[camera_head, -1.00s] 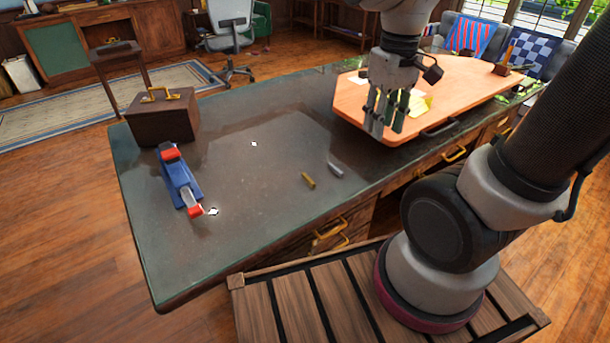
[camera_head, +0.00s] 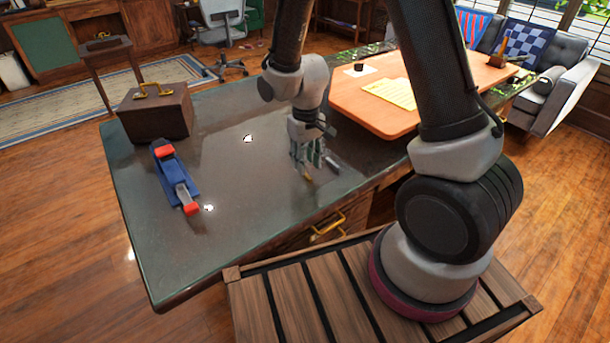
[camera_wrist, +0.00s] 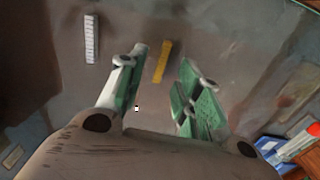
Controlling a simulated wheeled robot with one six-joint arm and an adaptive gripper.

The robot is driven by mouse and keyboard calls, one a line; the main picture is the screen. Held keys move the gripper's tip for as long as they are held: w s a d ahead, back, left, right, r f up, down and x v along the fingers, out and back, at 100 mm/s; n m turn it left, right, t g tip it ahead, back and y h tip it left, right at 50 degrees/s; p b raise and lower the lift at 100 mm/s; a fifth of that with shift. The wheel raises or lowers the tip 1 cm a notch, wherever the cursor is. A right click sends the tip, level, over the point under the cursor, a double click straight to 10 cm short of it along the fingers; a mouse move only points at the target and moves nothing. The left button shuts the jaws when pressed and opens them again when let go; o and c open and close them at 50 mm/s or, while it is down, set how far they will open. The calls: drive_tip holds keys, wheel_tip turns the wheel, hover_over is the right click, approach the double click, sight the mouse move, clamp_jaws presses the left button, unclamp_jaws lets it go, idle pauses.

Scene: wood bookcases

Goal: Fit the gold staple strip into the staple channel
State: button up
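The gold staple strip (camera_wrist: 162,61) lies on the dark desk top, seen beyond and between my open fingers in the wrist view. In the head view only a small part of the gold strip (camera_head: 308,177) shows below my fingertips. My gripper (camera_head: 309,168) is open and empty, pointing down above it; its green-padded fingers also show in the wrist view (camera_wrist: 155,90). Whether the fingertips touch the desk I cannot tell. The blue stapler with red ends (camera_head: 175,178) lies on the left of the desk, and its grey channel (camera_head: 183,192) shows near the front red end.
A silver staple strip (camera_wrist: 91,39) lies beside the gold one. A brown box with a brass handle (camera_head: 155,112) stands at the desk's back left. An orange board (camera_head: 350,95) with yellow paper (camera_head: 392,93) covers the right. The desk (camera_head: 235,225) between stapler and gripper is clear.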

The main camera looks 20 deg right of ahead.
wheel_tip(320, 180, down, 4)
drive_tip(key=shift+a+r, duration=0.1)
drive_tip(key=shift+r, duration=0.15)
drive_tip(key=shift+c, duration=0.3)
clamp_jaws()
drive_tip(key=shift+r, duration=0.15)
